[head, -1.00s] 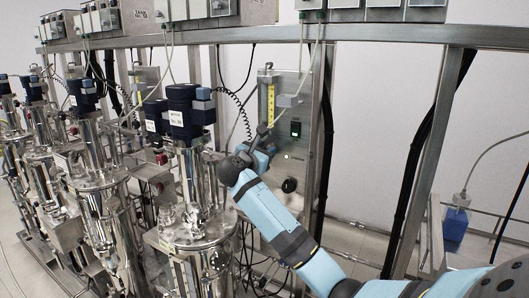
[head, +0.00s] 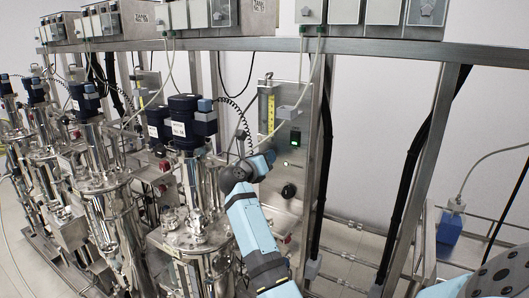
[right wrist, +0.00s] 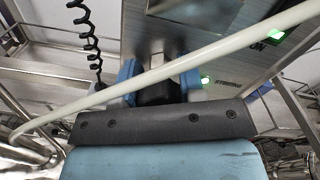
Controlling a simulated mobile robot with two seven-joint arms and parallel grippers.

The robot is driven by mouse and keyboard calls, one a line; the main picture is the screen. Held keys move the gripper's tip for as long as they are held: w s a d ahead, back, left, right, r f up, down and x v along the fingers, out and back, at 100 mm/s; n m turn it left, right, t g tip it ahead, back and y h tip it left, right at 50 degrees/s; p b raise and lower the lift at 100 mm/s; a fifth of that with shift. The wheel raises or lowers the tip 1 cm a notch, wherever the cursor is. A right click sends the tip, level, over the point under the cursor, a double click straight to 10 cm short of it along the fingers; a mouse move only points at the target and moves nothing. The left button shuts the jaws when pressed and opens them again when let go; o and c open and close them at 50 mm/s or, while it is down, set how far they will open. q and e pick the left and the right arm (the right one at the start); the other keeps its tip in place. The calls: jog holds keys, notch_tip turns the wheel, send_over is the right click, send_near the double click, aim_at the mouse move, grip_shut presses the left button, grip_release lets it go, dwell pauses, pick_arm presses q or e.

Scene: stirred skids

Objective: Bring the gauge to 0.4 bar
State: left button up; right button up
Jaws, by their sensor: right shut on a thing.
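A black round knob (head: 289,190) sits lower on the panel, apart from the gripper. I see no pressure gauge face that I can read. My left gripper is not in view.
Green lights show on the panel (head: 295,138). A pale hose (right wrist: 170,68) crosses in front of the fingers in the right wrist view, beside a black coiled cable (right wrist: 88,40). Steel vessels (head: 190,230) stand close left. A frame post (head: 425,165) stands right.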

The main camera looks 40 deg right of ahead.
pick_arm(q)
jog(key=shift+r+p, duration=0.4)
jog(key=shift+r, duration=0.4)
pick_arm(e)
jog(key=shift+n, duration=0.5)
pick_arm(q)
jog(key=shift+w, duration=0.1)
pick_arm(e)
jog(key=o, duration=0.9)
pick_arm(q)
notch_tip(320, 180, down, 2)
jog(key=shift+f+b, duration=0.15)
jog(key=shift+b, duration=1.1)
pick_arm(e)
jog(key=v, duration=1.4)
jog(key=shift+d, duration=0.1)
